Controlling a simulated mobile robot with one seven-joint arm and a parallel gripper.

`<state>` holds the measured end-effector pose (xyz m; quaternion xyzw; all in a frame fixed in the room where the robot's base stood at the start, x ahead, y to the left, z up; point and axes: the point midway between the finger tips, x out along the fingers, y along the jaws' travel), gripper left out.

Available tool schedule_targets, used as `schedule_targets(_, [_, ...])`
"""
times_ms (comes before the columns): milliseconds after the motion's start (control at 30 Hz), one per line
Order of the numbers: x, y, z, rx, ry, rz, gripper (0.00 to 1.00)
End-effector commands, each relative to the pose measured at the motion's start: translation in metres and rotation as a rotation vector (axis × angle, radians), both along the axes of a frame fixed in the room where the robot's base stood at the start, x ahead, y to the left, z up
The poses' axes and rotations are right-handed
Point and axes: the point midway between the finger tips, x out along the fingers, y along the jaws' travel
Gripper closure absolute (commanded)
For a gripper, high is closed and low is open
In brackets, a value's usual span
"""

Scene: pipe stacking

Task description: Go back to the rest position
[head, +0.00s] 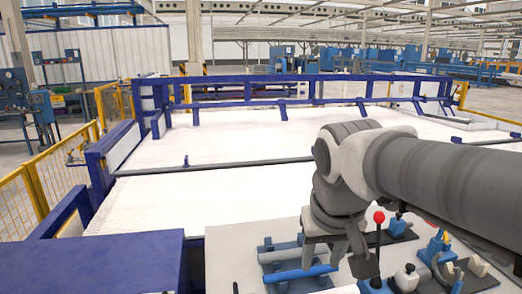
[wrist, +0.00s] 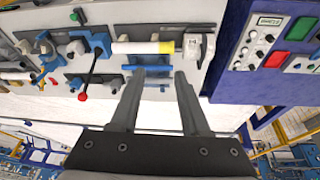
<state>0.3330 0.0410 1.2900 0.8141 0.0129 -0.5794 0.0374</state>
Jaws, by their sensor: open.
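My gripper (wrist: 159,74) is open, its two dark fingers spread apart with nothing between them in the wrist view. In the head view my gripper (head: 335,252) points down over the white work surface at the lower right, near a blue holder (head: 300,274). The gap between fingers and bar is hard to judge.
A lever with a red knob (head: 379,217) stands right of my gripper; the knob also shows in the wrist view (wrist: 82,97). Several clamps sit around it. A control panel (wrist: 275,45) lies at the wrist view's right. A blue-railed white bed (head: 220,147) stretches behind.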

Motion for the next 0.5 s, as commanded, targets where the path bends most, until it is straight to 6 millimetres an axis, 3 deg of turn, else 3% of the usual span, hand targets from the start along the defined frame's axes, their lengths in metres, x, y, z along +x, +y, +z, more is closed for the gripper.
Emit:
schedule_targets(300, [-0.062,-0.032,-0.018,0.037,-0.107,-0.044,0.54])
schedule_targets(500, [-0.083,-0.04,-0.03,0.049,-0.149,-0.058,0.54])
